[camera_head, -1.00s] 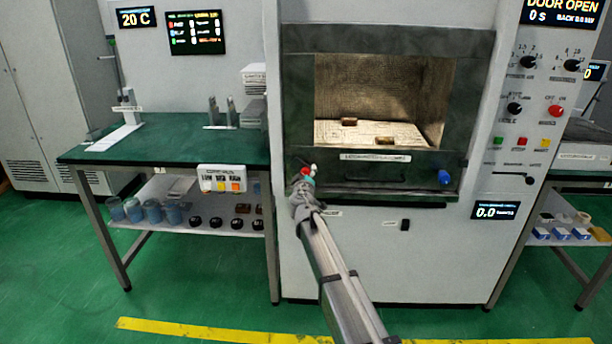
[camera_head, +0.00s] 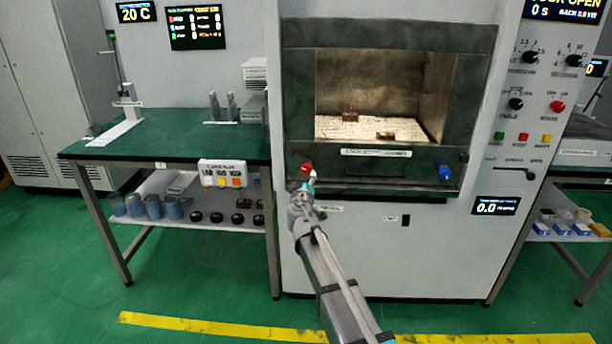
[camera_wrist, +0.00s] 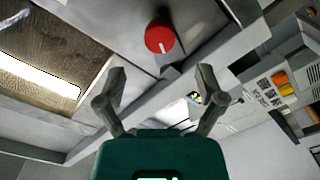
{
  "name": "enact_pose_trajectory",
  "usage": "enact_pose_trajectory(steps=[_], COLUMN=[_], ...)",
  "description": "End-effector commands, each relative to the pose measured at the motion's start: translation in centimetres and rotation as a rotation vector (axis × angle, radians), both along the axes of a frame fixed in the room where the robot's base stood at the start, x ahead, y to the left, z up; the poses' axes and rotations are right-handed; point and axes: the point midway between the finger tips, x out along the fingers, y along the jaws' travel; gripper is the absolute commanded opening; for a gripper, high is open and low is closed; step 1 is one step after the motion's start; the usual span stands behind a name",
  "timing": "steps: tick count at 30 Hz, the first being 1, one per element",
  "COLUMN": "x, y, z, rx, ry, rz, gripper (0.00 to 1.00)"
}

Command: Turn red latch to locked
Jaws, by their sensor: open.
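The red latch (camera_head: 307,167) is a round knob at the lower left of the microwave chamber's dark front frame. In the wrist view the red latch (camera_wrist: 160,37) shows a short white mark near its lower edge. My gripper (camera_wrist: 162,76) is open and empty. Its two fingers stand apart just below the latch in the wrist picture, and the latch is not between them. In the head view my gripper (camera_head: 307,185) is just below the latch; the exact gap in depth is hard to tell.
A blue knob (camera_head: 445,173) sits at the frame's lower right. The chamber (camera_head: 385,85) is open, with small brown blocks inside. A green-topped bench (camera_head: 180,140) with a button box (camera_head: 222,174) stands to the left. The floor in front is clear.

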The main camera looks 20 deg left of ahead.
Motion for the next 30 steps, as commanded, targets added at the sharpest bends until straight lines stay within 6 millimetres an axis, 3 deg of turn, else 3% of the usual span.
enact_pose_trajectory(steps=[3,10,30], x=[-2.0,-4.0,-4.2], y=[-0.7,-1.2,-1.5], z=[0.0,0.0,0.0], rx=[0.0,0.0,0.001], ry=[0.0,0.001,0.003], rz=[0.0,-0.001,-0.006], gripper=[0.88,0.88,0.88])
